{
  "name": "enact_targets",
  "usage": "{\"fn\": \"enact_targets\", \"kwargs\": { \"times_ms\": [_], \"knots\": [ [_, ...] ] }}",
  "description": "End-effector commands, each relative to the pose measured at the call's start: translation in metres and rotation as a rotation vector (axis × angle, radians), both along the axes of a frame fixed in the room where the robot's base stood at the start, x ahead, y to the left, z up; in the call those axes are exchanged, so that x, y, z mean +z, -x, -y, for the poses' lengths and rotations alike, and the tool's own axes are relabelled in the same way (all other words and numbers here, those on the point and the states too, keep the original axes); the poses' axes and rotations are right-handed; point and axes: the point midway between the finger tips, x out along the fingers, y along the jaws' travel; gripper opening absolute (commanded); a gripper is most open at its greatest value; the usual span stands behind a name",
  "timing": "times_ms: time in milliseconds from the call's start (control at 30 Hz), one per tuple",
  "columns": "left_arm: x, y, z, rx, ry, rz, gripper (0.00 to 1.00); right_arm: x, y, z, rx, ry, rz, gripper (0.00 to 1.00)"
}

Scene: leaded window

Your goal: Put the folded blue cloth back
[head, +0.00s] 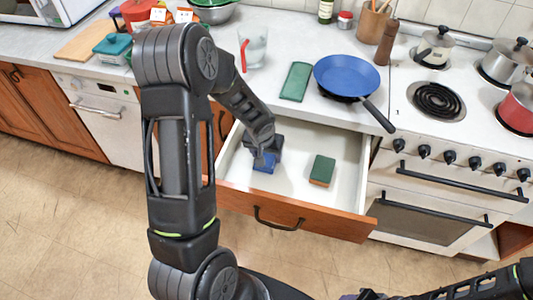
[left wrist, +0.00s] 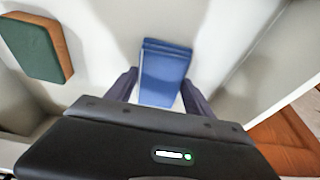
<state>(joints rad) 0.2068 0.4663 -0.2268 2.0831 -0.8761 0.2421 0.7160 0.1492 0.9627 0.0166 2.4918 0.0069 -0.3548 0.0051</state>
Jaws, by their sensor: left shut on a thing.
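The folded blue cloth (head: 264,164) is inside the open drawer (head: 337,205), toward its left side. My left gripper (head: 265,156) reaches down into the drawer and is shut on the cloth. In the left wrist view the cloth (left wrist: 165,70) sits between the two dark fingers (left wrist: 160,92), with the pale drawer floor below it. I cannot tell whether the cloth touches the floor. My right arm shows at the bottom right of the head view; its gripper (head: 365,294) is only partly visible at the lower edge.
A green and brown sponge (head: 322,170) lies in the drawer right of the cloth; it also shows in the left wrist view (left wrist: 36,47). The stove (head: 437,100) stands right.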

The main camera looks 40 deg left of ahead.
Motion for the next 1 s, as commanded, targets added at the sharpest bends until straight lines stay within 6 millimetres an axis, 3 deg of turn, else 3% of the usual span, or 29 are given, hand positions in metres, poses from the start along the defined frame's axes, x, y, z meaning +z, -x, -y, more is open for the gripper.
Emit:
{"fn": "enact_targets", "kwargs": {
  "times_ms": [233, 267, 500, 833, 1000],
  "knots": [
    [-0.004, 0.000, 0.000, 0.001, 0.000, 0.000, 0.23, -0.005, -0.001, 0.000, 0.001, -0.001, 0.001, 0.46],
    [-0.004, 0.000, 0.000, 0.001, 0.000, 0.000, 0.62, -0.005, -0.001, 0.000, 0.000, -0.001, 0.002, 0.46],
    [-0.002, 0.000, 0.000, 0.001, 0.000, 0.000, 0.81, -0.003, -0.001, 0.000, 0.001, -0.001, 0.001, 0.46],
    [0.000, 0.000, 0.000, 0.001, 0.001, -0.001, 0.83, -0.001, 0.000, 0.000, 0.001, -0.001, 0.001, 0.46],
    [0.012, 0.003, 0.001, 0.004, 0.000, 0.002, 0.83, 0.000, 0.000, 0.000, 0.000, 0.000, 0.000, 0.46]
  ]
}}
